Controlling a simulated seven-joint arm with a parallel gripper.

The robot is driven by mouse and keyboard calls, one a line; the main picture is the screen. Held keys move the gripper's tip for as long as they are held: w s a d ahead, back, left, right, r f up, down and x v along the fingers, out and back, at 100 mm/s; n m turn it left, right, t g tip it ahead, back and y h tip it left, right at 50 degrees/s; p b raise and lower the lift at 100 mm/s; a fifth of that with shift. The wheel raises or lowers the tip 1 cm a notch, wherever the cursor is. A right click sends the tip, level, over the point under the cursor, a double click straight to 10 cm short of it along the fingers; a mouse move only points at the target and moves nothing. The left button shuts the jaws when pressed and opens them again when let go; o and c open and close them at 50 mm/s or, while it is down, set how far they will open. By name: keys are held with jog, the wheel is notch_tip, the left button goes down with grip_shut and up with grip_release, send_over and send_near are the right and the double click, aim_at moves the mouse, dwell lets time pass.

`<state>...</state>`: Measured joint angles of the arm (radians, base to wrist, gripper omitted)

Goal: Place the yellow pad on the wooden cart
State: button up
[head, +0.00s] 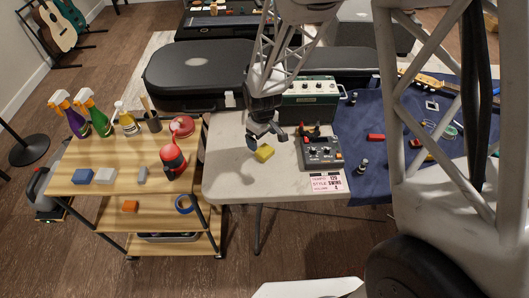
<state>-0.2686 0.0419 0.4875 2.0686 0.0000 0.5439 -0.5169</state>
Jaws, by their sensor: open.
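The yellow pad (265,153) is a small block lying on the light grey table (229,165), near the table's left part. My gripper (264,140) hangs just above and beside the pad, pointing down, with its fingers spread and empty. Whether a finger touches the pad cannot be told. The wooden cart (113,161) stands to the left of the table, with a wooden top and lower shelves. On its top are a blue block (82,176), a pale block (105,176), a small grey block (142,175) and a red container (173,162).
Spray bottles (97,117) and a dark brush cup (153,122) stand at the cart's back. The cart top has bare wood in its middle. Right of the pad are a dark pedal-like box (321,152) and a green amplifier (309,104). A black case (196,70) lies behind.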

aim_at(263, 149)
jog(key=shift+f, duration=1)
jog(key=shift+w+d+f, duration=0.1)
jog(key=shift+d+f, duration=0.05)
jog(key=shift+f, duration=2.45)
jog(key=c, duration=1.1)
jog(key=shift+o, duration=0.2)
jog(key=shift+r, duration=0.15)
